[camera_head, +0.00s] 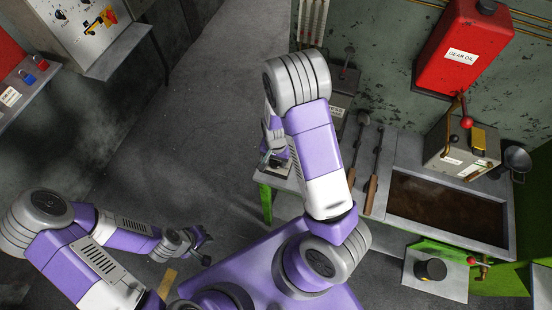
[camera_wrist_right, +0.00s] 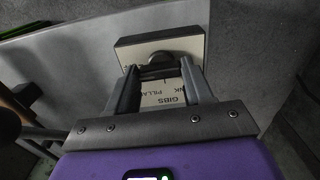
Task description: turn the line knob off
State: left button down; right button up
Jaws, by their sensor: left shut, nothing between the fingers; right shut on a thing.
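The line knob (camera_wrist_right: 163,58) is a dark round knob on a small pale plate (camera_wrist_right: 194,46), seen in the right wrist view. The plate carries lettering, of which "GIBS" and "PILLA" can be read. My right gripper (camera_wrist_right: 161,72) is shut on the knob, one finger on each side; its fingers cover part of the plate. In the head view my right gripper (camera_head: 273,163) is at the left end of the bench, and the knob is hard to make out there. My left gripper (camera_head: 206,250) is shut and empty, low over the floor side, far from the knob.
The grey bench holds a brown-filled tray (camera_head: 447,239) and long-handled tools (camera_head: 371,190). A red gear oil tank (camera_head: 465,75) hangs on the wall. A black knob (camera_head: 431,269) sits at front right. A control panel (camera_head: 85,30) stands upper left.

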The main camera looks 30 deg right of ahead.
aim_at(276, 162)
jog(key=shift+m, duration=0.3)
jog(key=o, duration=1)
jog(key=shift+o, duration=0.2)
notch_tip(276, 162, up, 8)
jog(key=shift+f+p, duration=0.2)
jog(key=shift+p, duration=0.5)
